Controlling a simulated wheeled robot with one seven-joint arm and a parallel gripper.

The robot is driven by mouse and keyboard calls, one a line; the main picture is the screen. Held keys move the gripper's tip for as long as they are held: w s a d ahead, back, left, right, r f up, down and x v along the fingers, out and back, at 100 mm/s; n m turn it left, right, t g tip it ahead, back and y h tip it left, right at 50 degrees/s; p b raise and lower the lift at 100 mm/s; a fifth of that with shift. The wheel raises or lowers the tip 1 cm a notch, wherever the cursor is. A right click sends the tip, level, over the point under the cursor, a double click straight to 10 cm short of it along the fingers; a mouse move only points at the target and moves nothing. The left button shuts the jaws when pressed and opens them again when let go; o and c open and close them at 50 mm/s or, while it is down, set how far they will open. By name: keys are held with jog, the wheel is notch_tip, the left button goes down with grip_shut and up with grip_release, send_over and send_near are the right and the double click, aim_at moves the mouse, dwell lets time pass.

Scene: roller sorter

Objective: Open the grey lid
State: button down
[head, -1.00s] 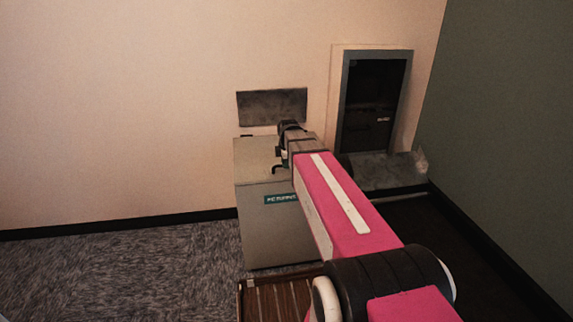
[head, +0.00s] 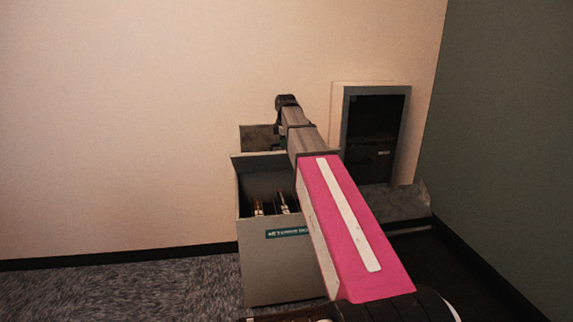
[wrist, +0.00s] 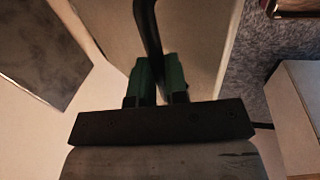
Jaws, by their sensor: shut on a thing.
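The grey lid (wrist: 205,35) shows in the wrist view as a pale panel with a black bar handle (wrist: 148,25). My gripper (wrist: 160,85) is shut on that handle, its green fingers on either side of it. In the head view the grey box (head: 275,265) has its top open, with a dark inside and several upright items (head: 283,203) showing. The lid is raised off the opening; in the head view it is hard to make out, seemingly near edge-on. My arm hides the box's right side and my fingertips there.
A dark grey panel (head: 258,138) is on the wall behind the box. A framed dark recess (head: 372,130) with a grey ledge (head: 400,203) is to the right, near the green wall (head: 500,120). Carpet (head: 130,285) lies open to the left.

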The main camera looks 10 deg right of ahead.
jog(key=w+r+g, duration=0.2)
jog(key=w+r, duration=0.3)
jog(key=w, duration=0.6)
jog(key=w+r+g, duration=0.2)
jog(key=w+r, duration=0.4)
jog(key=w, duration=0.5)
jog(key=shift+r, duration=0.3)
jog(key=shift+s, duration=0.1)
jog(key=c, duration=1.1)
grip_release()
jog(key=shift+f, duration=0.1)
